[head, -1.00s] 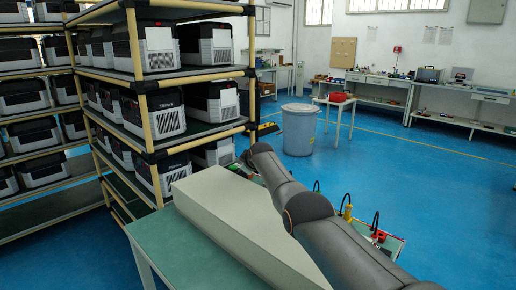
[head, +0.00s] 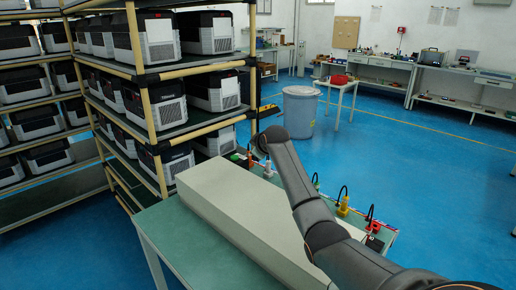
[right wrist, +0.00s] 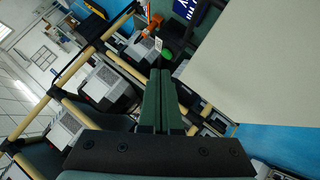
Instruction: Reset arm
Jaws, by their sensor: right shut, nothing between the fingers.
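My right arm (head: 305,205) reaches in from the lower right of the head view, over the table, toward the racks. Its far end is near the back of the long pale box; the fingers cannot be made out there. In the right wrist view my right gripper (right wrist: 159,78) shows two green fingers pressed together, with nothing between them. My left gripper is in neither view.
A long pale box (head: 255,218) lies on a green-topped table (head: 180,240). Coloured plugs with cables, including a yellow one (head: 343,207), line its far side. Racks of power units (head: 215,88) stand left. A grey bin (head: 299,112) stands on open blue floor.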

